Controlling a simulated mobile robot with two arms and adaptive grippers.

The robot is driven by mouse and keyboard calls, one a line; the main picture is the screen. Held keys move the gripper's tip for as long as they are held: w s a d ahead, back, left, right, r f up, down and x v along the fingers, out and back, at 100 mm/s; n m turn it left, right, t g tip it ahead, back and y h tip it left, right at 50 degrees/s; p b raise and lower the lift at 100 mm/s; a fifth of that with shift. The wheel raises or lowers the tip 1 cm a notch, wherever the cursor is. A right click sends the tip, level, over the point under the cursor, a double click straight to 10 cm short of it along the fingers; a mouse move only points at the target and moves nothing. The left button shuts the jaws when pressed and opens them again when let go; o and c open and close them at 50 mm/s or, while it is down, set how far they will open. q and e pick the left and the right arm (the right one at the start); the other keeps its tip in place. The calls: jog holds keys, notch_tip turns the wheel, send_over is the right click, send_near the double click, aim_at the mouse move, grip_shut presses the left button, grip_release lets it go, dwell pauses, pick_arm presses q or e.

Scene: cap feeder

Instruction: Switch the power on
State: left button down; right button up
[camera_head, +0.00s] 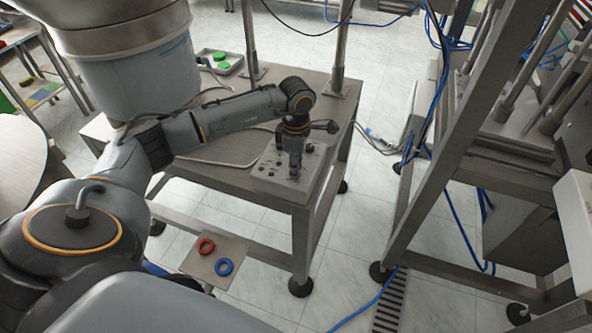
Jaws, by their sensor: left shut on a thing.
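A control box (264,181) with several knobs and buttons on its light top panel sits at the front right corner of a grey metal table. My left gripper (295,172) points down onto this panel, right of its middle. It is shut on a small part of the panel, which the fingers hide. I cannot tell which switch or knob it is, or its position. My right gripper is not in view.
The metal table (225,155) carries a large feeder bowl (140,75) at the left and a tray with green caps (219,57) at the back. A small plate with a red ring (205,246) and a blue ring (224,267) is in front. A metal frame (440,185) stands at the right.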

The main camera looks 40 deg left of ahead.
pick_arm(q)
jog(key=m+b, duration=0.3)
jog(key=m, duration=0.1)
jog(key=shift+f+m, duration=0.1)
jog(key=shift+m, duration=0.2)
jog(key=shift+m+b, duration=0.95)
jog(key=shift+m, duration=0.65)
jog(key=c, duration=1)
grip_release()
jog(key=shift+c, duration=0.2)
notch_tip(320, 180, up, 12)
